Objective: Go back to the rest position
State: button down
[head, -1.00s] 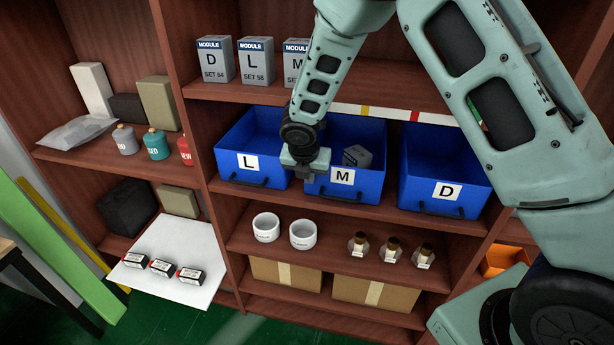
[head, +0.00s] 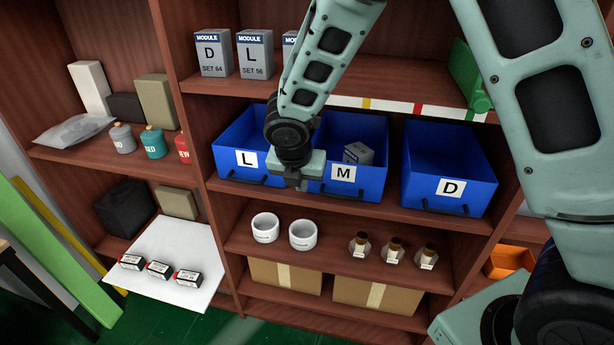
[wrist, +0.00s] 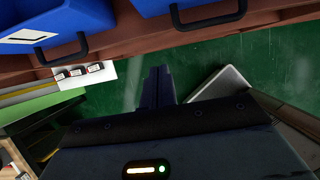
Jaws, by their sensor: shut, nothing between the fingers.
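My gripper (head: 292,182) is at the front of the shelf unit in the head view, before the gap between the blue L bin (head: 232,172) and the blue M bin (head: 345,190). It is shut and empty, and its fingers (wrist: 158,85) show close together over the green floor in the wrist view. A grey module box (head: 357,153) lies inside the M bin. My arm hides part of the upper shelf.
White cups (head: 265,228) and small corked bottles (head: 395,250) stand below the bins. A white board (head: 185,240) at the left holds small black-and-white boxes (head: 158,270).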

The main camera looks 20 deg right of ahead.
jog(key=s+a+r+m+g+y, duration=0.1)
jog(key=s+a+r+m, duration=0.1)
jog(key=s+m, duration=0.5)
jog(key=s+a+r+m+g+y, duration=0.1)
jog(key=s+a+r+m, duration=0.1)
jog(key=s+m, duration=0.5)
jog(key=s+a+r+m+g+y, duration=0.1)
jog(key=s+r+m, duration=0.3)
jog(key=s, duration=1.1)
jog(key=a+m+b, duration=0.1)
jog(key=m, duration=0.2)
jog(key=shift+a+g, duration=0.2)
jog(key=shift+g, duration=0.1)
